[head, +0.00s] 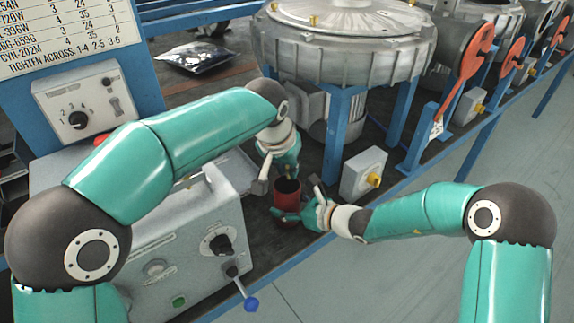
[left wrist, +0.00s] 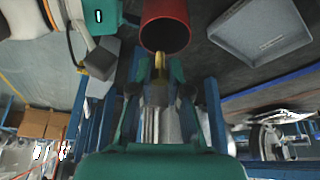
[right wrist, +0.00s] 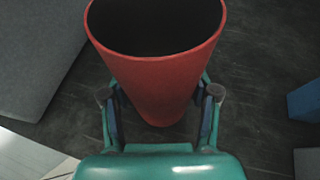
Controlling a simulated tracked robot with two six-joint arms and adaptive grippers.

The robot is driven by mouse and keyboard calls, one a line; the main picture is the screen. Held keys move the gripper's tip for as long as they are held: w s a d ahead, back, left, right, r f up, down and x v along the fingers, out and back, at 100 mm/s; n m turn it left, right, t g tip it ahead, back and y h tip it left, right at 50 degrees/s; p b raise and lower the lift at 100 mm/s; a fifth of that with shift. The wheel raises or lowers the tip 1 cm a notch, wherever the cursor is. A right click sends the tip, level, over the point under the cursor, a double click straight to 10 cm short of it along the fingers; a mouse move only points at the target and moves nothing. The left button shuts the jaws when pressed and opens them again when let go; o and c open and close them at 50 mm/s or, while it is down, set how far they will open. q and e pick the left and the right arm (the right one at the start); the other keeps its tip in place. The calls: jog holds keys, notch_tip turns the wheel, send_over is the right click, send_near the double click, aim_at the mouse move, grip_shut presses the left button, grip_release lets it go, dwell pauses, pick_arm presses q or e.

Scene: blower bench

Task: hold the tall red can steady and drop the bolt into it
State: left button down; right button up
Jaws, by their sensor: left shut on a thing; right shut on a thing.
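The tall red can (head: 290,194) stands on the dark bench with its open mouth up. In the right wrist view the can (right wrist: 155,75) sits between the fingers of my right gripper (right wrist: 160,112), which is shut on its sides. My right gripper (head: 298,213) comes from the right in the head view. My left gripper (head: 285,172) points down just above the can. In the left wrist view it is shut on a small brass-coloured bolt (left wrist: 160,66), whose tip overlaps the near rim of the can (left wrist: 165,28). The bolt is hidden in the other views.
A grey tray (left wrist: 262,25) lies beside the can. A grey control box (head: 185,245) with knobs stands left of it, and a small box with a yellow knob (head: 362,174) stands right. A large blower (head: 345,45) on blue legs is behind. The bench's front edge is close.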

pick_arm(q)
jog(key=c, duration=1)
grip_release()
jog(key=shift+c, duration=0.2)
jog(key=shift+r, duration=0.1)
jog(key=v, duration=1.1)
jog(key=shift+s+r, duration=0.25)
jog(key=shift+r, duration=0.05)
pick_arm(e)
jog(key=o, duration=1.2)
jog(key=shift+o, duration=0.2)
pick_arm(q)
jog(key=shift+a, duration=0.1)
pick_arm(e)
jog(key=shift+d, duration=0.15)
